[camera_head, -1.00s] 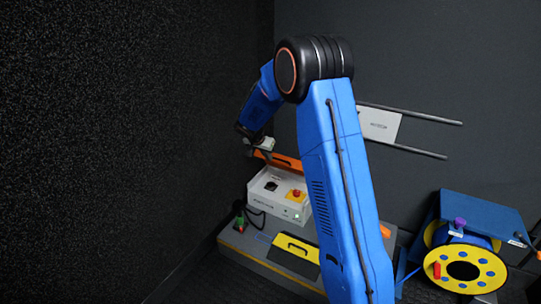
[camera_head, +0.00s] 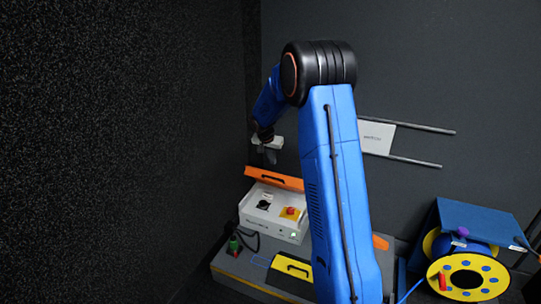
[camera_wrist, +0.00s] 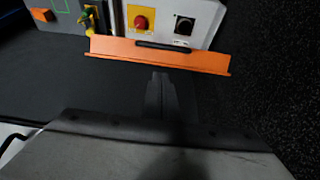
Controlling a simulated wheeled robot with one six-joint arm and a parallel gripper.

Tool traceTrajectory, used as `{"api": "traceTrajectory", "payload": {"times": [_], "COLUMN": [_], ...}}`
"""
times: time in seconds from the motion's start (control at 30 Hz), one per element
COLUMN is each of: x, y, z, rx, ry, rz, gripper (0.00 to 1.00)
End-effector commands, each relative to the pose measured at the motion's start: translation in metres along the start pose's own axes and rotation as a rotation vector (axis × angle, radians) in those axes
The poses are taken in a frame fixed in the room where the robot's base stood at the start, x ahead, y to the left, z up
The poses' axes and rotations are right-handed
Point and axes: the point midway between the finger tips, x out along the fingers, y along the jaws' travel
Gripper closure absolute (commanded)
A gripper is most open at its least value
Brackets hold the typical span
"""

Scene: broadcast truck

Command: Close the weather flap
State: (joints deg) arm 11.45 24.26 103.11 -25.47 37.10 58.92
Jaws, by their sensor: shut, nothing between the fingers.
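The orange flap (camera_head: 274,179) stands raised along the back edge of a white control box (camera_head: 270,226). My gripper (camera_head: 270,157) is shut and empty, above and behind the flap in the head view. In the wrist view its fingers (camera_wrist: 162,90) point toward the flap's edge, with a small gap showing. The flap's hinge is not clearly visible.
The box carries a red knob on yellow (camera_head: 290,212) and a black switch (camera_head: 264,204). A yellow-handled panel (camera_head: 292,270) lies in front on the grey bench. A yellow cable reel (camera_head: 468,278) stands at right. Dark walls close in behind and at left.

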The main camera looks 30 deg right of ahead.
Motion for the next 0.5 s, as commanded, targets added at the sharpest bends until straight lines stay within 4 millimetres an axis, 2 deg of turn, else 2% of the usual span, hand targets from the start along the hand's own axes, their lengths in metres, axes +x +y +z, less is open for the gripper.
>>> {"api": "traceTrajectory", "payload": {"times": [0.03, 0.2, 0.5], "x": [0.01, 0.037, 0.057], "y": [0.001, 0.0, 0.0], "z": [0.001, 0.005, 0.026], "rx": [0.0, -0.001, 0.0], "ry": [-0.003, -0.002, -0.001], "rz": [0.002, 0.002, 0.001], "gripper": [1.0, 1.0, 1.0]}}
